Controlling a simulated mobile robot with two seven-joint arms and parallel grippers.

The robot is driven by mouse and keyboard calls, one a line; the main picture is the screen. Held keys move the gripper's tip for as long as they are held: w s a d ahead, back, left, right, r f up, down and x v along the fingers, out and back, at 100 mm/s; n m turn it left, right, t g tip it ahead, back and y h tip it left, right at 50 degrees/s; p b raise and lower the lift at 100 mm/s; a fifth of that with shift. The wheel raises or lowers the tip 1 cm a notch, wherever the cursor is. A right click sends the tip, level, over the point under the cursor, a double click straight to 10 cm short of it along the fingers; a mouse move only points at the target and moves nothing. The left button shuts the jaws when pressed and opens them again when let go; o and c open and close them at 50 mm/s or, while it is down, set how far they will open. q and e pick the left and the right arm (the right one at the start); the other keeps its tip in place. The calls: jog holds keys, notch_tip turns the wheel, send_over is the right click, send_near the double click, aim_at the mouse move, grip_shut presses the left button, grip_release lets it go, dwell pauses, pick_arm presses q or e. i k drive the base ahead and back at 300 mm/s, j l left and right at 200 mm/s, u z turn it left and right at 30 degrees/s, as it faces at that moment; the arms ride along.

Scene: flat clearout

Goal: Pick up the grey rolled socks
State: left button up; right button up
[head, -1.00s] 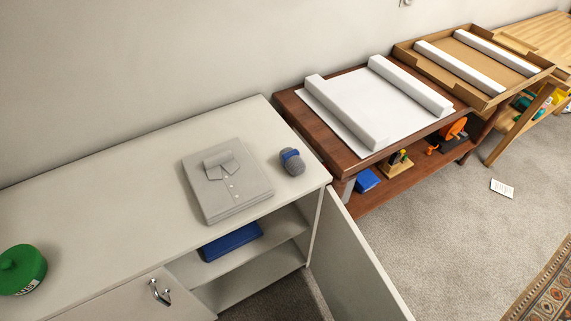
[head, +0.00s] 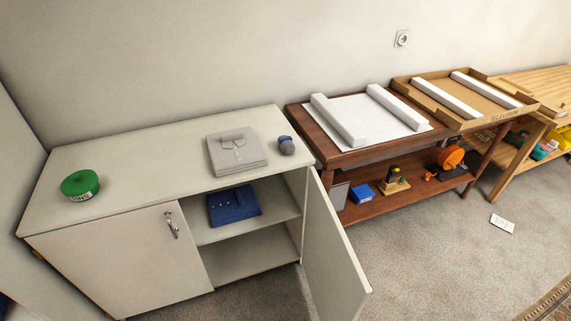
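The grey rolled socks (head: 287,147) lie on the top of the white cabinet (head: 130,165), near its right end. A blue band shows on the left side of the roll. The socks sit just right of a folded grey shirt (head: 237,158), with a small gap between them. Neither of my grippers is in the head view.
A green round tin (head: 80,185) stands on the cabinet's left part. The cabinet's right door (head: 331,250) stands open into the floor space; a folded blue garment (head: 233,205) lies on its shelf. A brown table (head: 365,155) stands close to the right.

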aim_at(286, 144)
jog(key=l+u, duration=0.15)
jog(key=l, duration=0.4)
jog(key=l+u, duration=0.2)
jog(key=l, duration=0.35)
jog(key=k+l+u, duration=0.15)
jog(key=l, duration=0.4)
jog(key=l+u, duration=0.2)
jog(key=l, duration=0.35)
jog(key=i+l+u, duration=0.15)
jog(key=l, duration=0.2)
jog(key=i+l+u, duration=0.25)
jog(key=i+l, duration=0.2)
jog(key=l, duration=0.3)
jog(key=i+l+u, duration=0.15)
jog(key=l, duration=0.25)
jog(key=i+l+u, duration=0.15)
jog(key=l, duration=0.25)
